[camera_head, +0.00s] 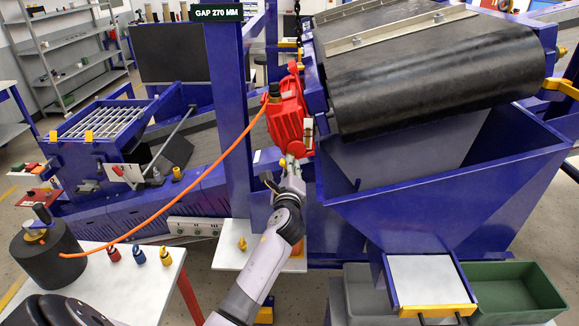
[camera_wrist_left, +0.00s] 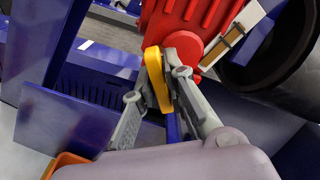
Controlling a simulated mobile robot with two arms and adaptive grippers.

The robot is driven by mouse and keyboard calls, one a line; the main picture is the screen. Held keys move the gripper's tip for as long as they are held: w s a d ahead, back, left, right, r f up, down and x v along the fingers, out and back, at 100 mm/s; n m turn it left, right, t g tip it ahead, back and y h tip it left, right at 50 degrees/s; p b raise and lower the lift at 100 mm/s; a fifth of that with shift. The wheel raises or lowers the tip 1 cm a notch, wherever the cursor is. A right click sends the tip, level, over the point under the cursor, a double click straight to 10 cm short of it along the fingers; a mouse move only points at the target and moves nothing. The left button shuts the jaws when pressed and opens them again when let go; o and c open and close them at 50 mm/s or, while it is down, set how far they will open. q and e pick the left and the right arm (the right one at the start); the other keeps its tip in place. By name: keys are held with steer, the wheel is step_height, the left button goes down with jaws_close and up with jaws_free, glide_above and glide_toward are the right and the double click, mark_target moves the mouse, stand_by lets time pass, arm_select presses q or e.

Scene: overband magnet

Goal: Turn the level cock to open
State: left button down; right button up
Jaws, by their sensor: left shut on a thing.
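The level cock shows as a yellow handle (camera_wrist_left: 156,78) at the lower side of the red ribbed gear housing (camera_wrist_left: 190,22) in the left wrist view. My left gripper (camera_wrist_left: 158,92) is shut on this handle, with a grey finger on each side of it. In the head view the red housing (camera_head: 286,118) hangs beside the black belt drum, and my left gripper (camera_head: 290,163) reaches up to its underside. The handle is mostly hidden there by the fingers. My right gripper is not in view.
An orange hose (camera_head: 180,205) runs from the housing down to a dark cylinder (camera_head: 45,255) at the lower left. A blue post (camera_head: 222,110) stands close left of the housing. The blue chute (camera_head: 440,205) is close on the right. A green bin (camera_head: 515,290) sits lower right.

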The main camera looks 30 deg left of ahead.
arm_select(q)
steer(key=shift+m, duration=0.3)
steer(key=shift+r+m+p, duration=0.15)
steer(key=shift+m+p, duration=0.85)
steer(key=shift+p, duration=0.15)
steer(key=shift+m, duration=0.3)
